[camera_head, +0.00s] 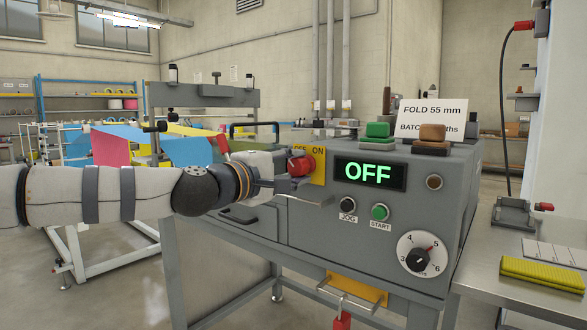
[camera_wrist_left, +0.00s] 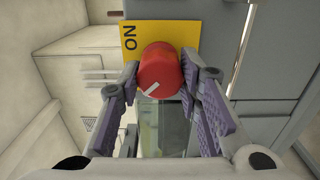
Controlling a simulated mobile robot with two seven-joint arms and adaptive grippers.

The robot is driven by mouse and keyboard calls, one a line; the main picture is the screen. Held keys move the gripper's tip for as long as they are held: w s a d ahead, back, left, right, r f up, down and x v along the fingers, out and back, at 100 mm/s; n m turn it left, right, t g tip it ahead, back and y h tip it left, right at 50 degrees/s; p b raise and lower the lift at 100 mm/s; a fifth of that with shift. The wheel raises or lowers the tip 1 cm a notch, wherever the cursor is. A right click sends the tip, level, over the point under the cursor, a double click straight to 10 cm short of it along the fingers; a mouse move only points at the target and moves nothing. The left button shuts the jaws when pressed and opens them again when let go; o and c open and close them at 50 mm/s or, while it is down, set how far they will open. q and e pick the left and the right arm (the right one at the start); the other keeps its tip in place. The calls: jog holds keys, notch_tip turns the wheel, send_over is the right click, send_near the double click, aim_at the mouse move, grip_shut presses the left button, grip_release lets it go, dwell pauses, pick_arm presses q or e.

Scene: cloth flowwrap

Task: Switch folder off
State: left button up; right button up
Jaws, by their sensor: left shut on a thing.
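The grey folder machine (camera_head: 330,215) stands in front of me, and its display (camera_head: 370,173) reads OFF in green. A red rotary knob (camera_head: 300,164) sits on a yellow plate (camera_head: 317,170) marked OFF and ON. My left gripper (camera_head: 290,178) comes in from the left and is shut on the red knob. In the left wrist view the red knob (camera_wrist_left: 161,70) lies between the two fingertips, with a white pointer line slanting on its face. The yellow plate there shows ON; its OFF end is hidden. My right gripper is not in view.
Black JOG (camera_head: 348,204) and green START (camera_head: 379,212) buttons and a numbered dial (camera_head: 418,257) are on the same panel. A red tag (camera_head: 342,320) hangs below. A steel table (camera_head: 515,310) with a yellow cloth (camera_head: 543,274) stands at right.

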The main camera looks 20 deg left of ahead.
pick_arm(q)
jog(key=shift+d+f, duration=0.1)
dwell(0.3)
jog(key=o, duration=1.1)
jog(key=shift+o, duration=0.2)
jog(key=shift+s+a, duration=0.25)
jog(key=shift+s, duration=0.1)
jog(key=v, duration=1.1)
jog(key=shift+s, duration=0.15)
